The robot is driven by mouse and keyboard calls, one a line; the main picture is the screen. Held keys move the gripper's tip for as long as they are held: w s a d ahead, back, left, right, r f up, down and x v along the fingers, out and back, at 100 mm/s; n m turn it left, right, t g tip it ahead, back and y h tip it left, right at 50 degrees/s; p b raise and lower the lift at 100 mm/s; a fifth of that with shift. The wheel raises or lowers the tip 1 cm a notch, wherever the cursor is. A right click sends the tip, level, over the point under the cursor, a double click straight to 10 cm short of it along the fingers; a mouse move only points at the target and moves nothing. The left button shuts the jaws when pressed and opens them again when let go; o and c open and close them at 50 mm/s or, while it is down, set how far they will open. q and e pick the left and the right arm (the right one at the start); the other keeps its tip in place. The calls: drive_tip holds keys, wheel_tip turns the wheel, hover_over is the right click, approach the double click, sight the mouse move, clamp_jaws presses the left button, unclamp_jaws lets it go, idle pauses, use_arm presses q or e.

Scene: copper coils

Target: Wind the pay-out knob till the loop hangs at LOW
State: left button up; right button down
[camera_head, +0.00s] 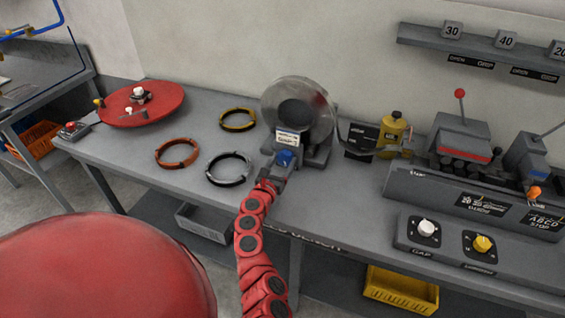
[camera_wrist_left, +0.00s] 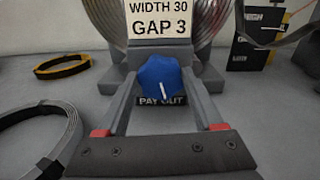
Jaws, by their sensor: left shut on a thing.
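The blue pay-out knob (camera_head: 285,157) sits at the foot of the large grey reel (camera_head: 298,108). It also shows in the left wrist view (camera_wrist_left: 160,77), with a white mark pointing down and slightly right, above a "PAY OUT" label. My left gripper (camera_head: 281,166) is shut on the knob, one finger on each side. A dark strip (camera_head: 342,134) leaves the reel on the right and sags as a loop in front of dark level plates (camera_head: 361,140). My right gripper is not in view.
An orange coil (camera_head: 160,160), a dark coil (camera_head: 212,178) and a yellow-black coil (camera_head: 222,121) lie left of the reel. A yellow bottle (camera_head: 392,132) stands behind the strip. A panel with white and yellow knobs (camera_head: 448,247) is on the right.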

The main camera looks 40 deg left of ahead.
use_arm(q)
drive_tip(key=c, duration=0.5)
drive_tip(key=shift+o, duration=0.2)
drive_tip(key=shift+m, duration=0.3)
drive_tip(key=m+b, duration=0.2)
drive_tip(key=m, duration=0.1)
drive_tip(key=shift+d+f+m+b, duration=0.1)
drive_tip(key=shift+f+m+b, duration=0.1)
drive_tip(key=shift+m+b, duration=0.1)
drive_tip(key=m+b, duration=0.2)
drive_tip(key=m, duration=0.1)
drive_tip(key=shift+d, duration=0.1)
drive_tip(key=shift+m+b, duration=0.8)
drive_tip(key=shift+m, duration=0.9)
drive_tip(key=o, duration=1.4)
